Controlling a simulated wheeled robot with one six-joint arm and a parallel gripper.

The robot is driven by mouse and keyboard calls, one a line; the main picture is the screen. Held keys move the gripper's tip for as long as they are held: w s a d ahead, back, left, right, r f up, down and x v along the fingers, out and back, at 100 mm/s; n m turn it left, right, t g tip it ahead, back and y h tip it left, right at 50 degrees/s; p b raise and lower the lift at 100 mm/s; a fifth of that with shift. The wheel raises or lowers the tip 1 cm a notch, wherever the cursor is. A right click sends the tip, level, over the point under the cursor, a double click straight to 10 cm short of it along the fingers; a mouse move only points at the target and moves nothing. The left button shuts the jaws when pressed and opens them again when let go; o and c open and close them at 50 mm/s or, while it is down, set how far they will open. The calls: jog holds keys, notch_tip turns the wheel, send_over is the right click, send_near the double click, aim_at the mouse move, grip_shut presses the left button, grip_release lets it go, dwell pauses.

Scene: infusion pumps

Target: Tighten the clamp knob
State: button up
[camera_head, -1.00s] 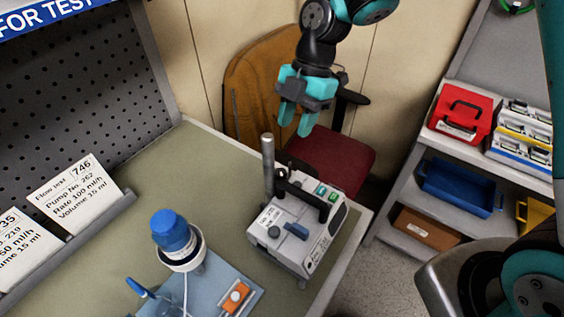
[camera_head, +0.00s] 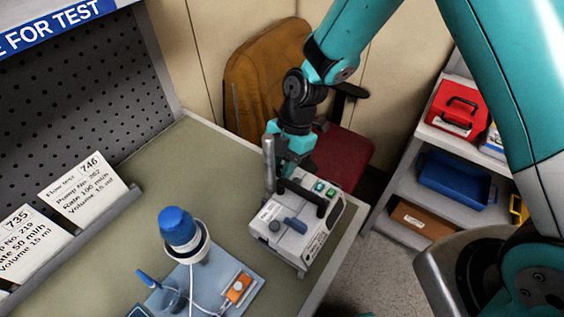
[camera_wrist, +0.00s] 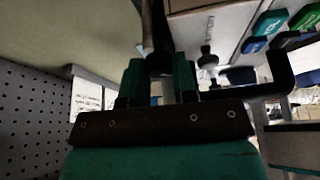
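The pump (camera_head: 285,241) is a pale grey box with a dark handle, standing on the bench near its right edge. A metal pole (camera_head: 268,160) rises upright at its back left, with the dark clamp beside it. My gripper (camera_head: 289,166) points down behind the pump, close to the pole. In the wrist view, the two green fingers of my gripper (camera_wrist: 160,85) are parted, with a dark rounded piece (camera_wrist: 160,62), apparently the clamp knob, at the gap between them. The pole (camera_wrist: 150,25) runs just beyond. I cannot tell whether the fingers touch the knob.
A blue-capped bottle (camera_head: 179,229) stands in a holder on a blue tray (camera_head: 215,305) left of the pump, with an orange device (camera_head: 239,288). The pump's handle (camera_head: 310,196) lies close to my gripper. A chair (camera_head: 345,155) stands behind the bench.

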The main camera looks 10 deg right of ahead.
jog(key=c, duration=0.4)
jog(key=shift+o, duration=0.2)
jog(key=shift+f+m+t+b, duration=0.25)
jog(key=shift+m+t+b, duration=0.25)
jog(key=shift+m+b, duration=0.75)
jog(key=shift+r+m+t+y+b, duration=0.25)
jog(key=shift+m+t+y+b, duration=0.2)
jog(key=shift+m, duration=0.7)
jog(key=o, duration=0.7)
jog(key=shift+c, duration=0.2)
jog(key=b+v, duration=0.3)
jog(key=v, duration=1.4)
jog(key=shift+r, duration=0.3)
